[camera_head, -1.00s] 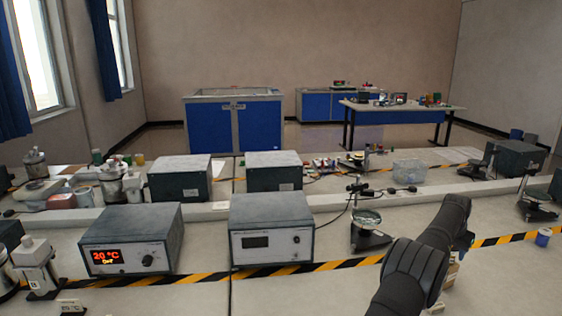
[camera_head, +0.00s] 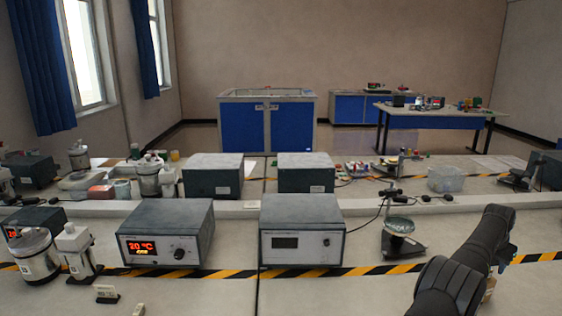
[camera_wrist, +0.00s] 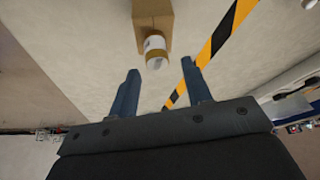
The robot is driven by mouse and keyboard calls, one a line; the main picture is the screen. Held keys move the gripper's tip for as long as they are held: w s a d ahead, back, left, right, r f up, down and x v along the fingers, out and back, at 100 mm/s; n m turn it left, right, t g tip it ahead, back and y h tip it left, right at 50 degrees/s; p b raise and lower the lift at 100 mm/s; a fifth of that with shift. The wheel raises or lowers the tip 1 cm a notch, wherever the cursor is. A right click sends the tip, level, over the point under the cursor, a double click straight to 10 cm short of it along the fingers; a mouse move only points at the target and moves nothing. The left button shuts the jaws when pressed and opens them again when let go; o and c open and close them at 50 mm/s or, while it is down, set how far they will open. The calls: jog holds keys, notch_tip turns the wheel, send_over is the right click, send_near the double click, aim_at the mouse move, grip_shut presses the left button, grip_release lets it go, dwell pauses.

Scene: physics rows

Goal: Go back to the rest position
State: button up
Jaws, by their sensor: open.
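My gripper (camera_wrist: 160,88) shows in the wrist view with its two blue-grey fingers spread apart and nothing between them. Just beyond the fingertips is a small white cylinder with a dark mark (camera_wrist: 155,50), next to a brown block (camera_wrist: 152,14) on the bench; the fingers do not touch either one. In the head view my dark arm rises at the lower right, and it hides most of the gripper and what is near it.
The bench (camera_head: 330,297) carries a controller reading 20 °C (camera_head: 165,233), a second grey box with a dark display (camera_head: 300,230) and a stand with a glass dish (camera_head: 399,226). Black-and-yellow tape (camera_head: 350,271) crosses the bench. The front middle of the bench is clear.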

notch_tip(320, 180, down, 2)
jog(key=shift+f, duration=0.25)
jog(key=v, duration=1.2)
jog(key=x, duration=1.2)
jog(key=shift+f, duration=0.1)
notch_tip(320, 180, up, 4)
jog(key=shift+r, duration=0.1)
jog(key=s+d+r, duration=0.2)
jog(key=s+r, duration=0.5)
jog(key=s, duration=0.4)
jog(key=s+a+f, duration=0.1)
jog(key=a+f, duration=0.4)
jog(key=a, duration=0.7)
jog(key=a+f+n, duration=0.1)
jog(key=a+f, duration=0.3)
jog(key=a, duration=0.9)
jog(key=shift+s+a+f+n+t, duration=0.25)
jog(key=shift+s+f+n+t, duration=0.05)
jog(key=shift+s+f, duration=0.1)
jog(key=shift+d, duration=0.1)
